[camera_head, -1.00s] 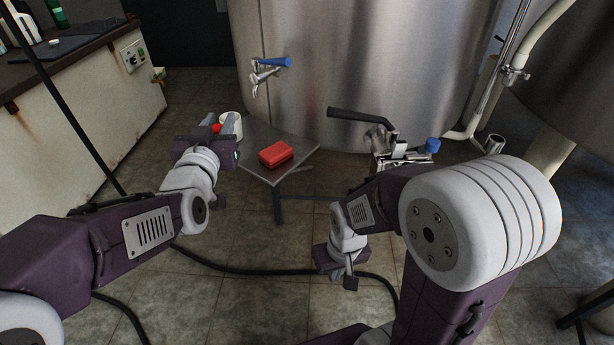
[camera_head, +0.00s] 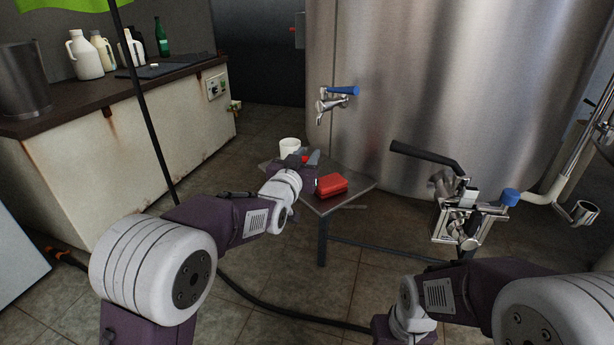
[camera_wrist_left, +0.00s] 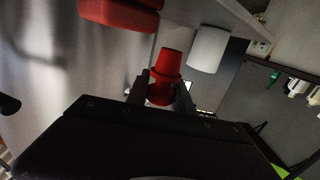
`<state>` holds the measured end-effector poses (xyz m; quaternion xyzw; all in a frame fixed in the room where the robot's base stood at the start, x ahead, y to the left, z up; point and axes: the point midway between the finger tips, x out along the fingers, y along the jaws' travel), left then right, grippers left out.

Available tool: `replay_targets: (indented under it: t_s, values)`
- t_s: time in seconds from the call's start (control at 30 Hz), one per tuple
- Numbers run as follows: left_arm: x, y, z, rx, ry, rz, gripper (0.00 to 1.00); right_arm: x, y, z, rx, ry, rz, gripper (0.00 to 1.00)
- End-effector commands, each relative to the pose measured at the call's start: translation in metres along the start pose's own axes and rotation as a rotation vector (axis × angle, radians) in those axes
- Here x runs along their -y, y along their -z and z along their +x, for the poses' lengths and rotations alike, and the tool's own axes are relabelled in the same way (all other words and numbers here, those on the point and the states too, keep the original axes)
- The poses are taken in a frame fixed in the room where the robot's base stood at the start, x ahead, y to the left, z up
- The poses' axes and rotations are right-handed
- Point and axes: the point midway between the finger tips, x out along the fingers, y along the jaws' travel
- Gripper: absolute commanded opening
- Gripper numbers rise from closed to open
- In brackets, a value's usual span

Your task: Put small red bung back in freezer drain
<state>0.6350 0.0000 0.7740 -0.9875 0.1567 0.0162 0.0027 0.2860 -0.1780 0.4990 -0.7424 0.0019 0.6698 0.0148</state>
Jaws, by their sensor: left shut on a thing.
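My left gripper (camera_head: 311,160) is over the low metal table (camera_head: 357,186) beside the white mug. It is shut on the small red bung (camera_head: 304,159), of which only a bit shows in the head view. In the left wrist view the red tapered bung (camera_wrist_left: 169,64) stands out between the two fingers (camera_wrist_left: 160,88), its narrower end pointing away from the gripper. I cannot make out a freezer drain with certainty in either view.
A red block (camera_head: 331,185) lies on the table and a white mug (camera_head: 290,146) is close by my left gripper. The steel tank (camera_head: 430,100) with a blue-handled tap (camera_head: 338,95) stands behind. A worktop (camera_head: 110,90) and a pale box (camera_head: 18,260) are left.

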Motion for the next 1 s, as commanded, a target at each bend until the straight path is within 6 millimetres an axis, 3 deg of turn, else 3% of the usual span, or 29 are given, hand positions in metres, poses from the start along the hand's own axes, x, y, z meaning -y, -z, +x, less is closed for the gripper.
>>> replay_targets:
  t_s: [0.17, 0.37, 0.73, 0.77, 0.83, 1.0]
  values:
    - [0.001, -0.005, 0.002, -0.001, 0.0, -0.001, 0.0, 0.0, 0.0, 0.004, 0.0, 0.0, 0.0, 0.0]
    - [0.001, -0.043, 0.003, 0.001, 0.0, 0.0, 0.0, -0.001, -0.003, 0.031, 0.0, 0.0, 0.0, 0.0]
    - [0.0, -0.045, 0.002, -0.001, 0.0, 0.0, 0.0, -0.001, -0.003, 0.032, 0.0, 0.0, 0.0, 0.0]
    - [0.0, -0.044, 0.002, 0.0, 0.0, 0.0, 0.31, -0.001, -0.003, 0.031, 0.0, 0.0, 0.0, 0.0]
    - [0.0, -0.043, 0.002, 0.0, 0.0, 0.0, 0.5, -0.001, -0.003, 0.03, 0.0, 0.0, 0.0, 0.0]
    - [0.0, -0.043, 0.002, 0.0, 0.0, 0.0, 0.5, -0.001, -0.003, 0.03, 0.0, 0.0, 0.0, 0.0]
